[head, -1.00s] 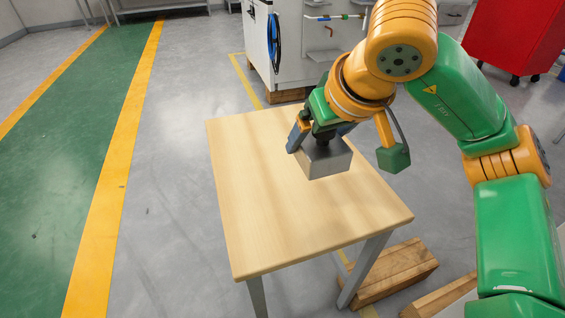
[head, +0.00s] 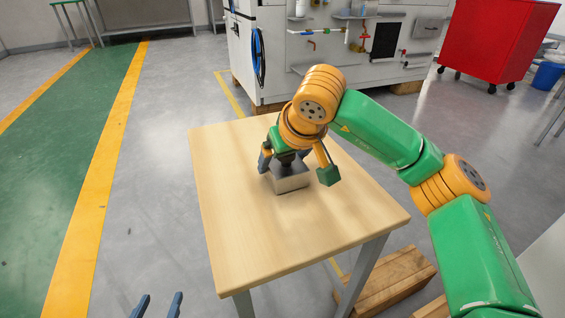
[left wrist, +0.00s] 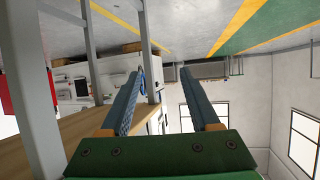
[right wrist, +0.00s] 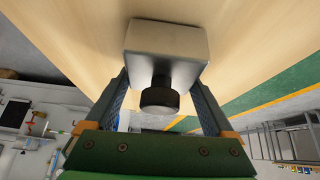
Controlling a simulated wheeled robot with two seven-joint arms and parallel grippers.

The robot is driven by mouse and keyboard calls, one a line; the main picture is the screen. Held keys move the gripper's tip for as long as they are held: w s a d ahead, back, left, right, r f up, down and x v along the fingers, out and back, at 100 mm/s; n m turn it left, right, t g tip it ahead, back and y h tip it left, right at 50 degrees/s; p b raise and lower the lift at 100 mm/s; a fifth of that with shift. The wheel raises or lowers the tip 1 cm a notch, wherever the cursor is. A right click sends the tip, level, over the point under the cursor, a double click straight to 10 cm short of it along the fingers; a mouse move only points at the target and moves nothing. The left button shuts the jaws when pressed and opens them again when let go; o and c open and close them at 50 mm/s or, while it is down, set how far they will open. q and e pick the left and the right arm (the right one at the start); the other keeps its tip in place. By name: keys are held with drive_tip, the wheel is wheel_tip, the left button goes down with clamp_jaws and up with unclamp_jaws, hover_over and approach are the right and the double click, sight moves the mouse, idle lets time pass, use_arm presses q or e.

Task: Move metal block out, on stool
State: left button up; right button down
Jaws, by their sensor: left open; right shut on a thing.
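The metal block (head: 293,181) is a grey box with a black knob (right wrist: 160,97). My right gripper (head: 285,162) is shut on it, with a finger at each side in the right wrist view (right wrist: 162,82). The block is low over the pale wooden top of the stool (head: 335,220), near its middle; I cannot tell whether it touches. My left gripper (head: 158,305) is open and empty at the bottom edge of the head view, in front of the stool. Its two fingers show apart in the left wrist view (left wrist: 158,95).
A white workbench cabinet (head: 335,45) with pipes and a blue hose stands behind the stool. A red cart (head: 497,40) is at the back right. Wooden blocks (head: 390,280) lie by the stool's right legs. The stool top around the block and the floor to the left are clear.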

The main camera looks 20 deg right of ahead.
use_arm(q)
drive_tip(key=shift+w+d+r, duration=0.1)
drive_tip(key=shift+w+r, duration=0.1)
drive_tip(key=shift+r, duration=0.2)
use_arm(e)
drive_tip(key=shift+f, duration=0.1)
unclamp_jaws()
